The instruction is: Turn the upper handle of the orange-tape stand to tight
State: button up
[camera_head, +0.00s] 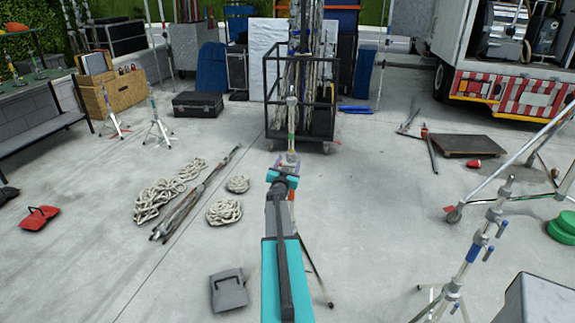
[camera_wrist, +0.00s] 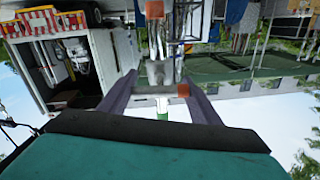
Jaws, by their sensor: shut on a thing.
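The stand (camera_head: 291,115) is upright straight ahead, mostly hidden behind my arm in the head view. One of its legs shows to the right of the arm. In the wrist view, which is upside down, its metal column (camera_wrist: 160,72) runs between my fingers. An orange-ended handle (camera_wrist: 183,91) lies between the fingertips, and another orange piece (camera_wrist: 155,9) shows farther along the column. My gripper (camera_head: 286,160) is shut on the nearer handle, its two grey fingers on either side of it in the wrist view (camera_wrist: 160,86). I cannot tell how tight the handle is.
A wheeled cage cart (camera_head: 327,125) stands just beyond. Rope coils (camera_head: 224,212) and poles lie on the floor at left, with a grey sandbag (camera_head: 228,290) nearer. Another stand (camera_head: 470,255) with blue handles is at right front. A truck (camera_head: 510,60) is at back right.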

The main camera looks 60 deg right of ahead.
jog(key=shift+d+m+b, duration=0.2)
jog(key=shift+m+b, duration=0.15)
jog(key=shift+m, duration=0.05)
jog(key=shift+f+m+b, duration=0.1)
jog(key=shift+m+b, duration=0.55)
jog(key=shift+m, duration=0.25)
jog(key=m+b, duration=0.3)
jog(key=m, duration=0.2)
jog(key=m+b, duration=0.3)
jog(key=m, duration=0.2)
jog(key=shift+m, duration=0.3)
jog(key=shift+m+b, duration=1.05)
jog(key=shift+m, duration=0.45)
jog(key=o, duration=1)
jog(key=shift+o, duration=0.2)
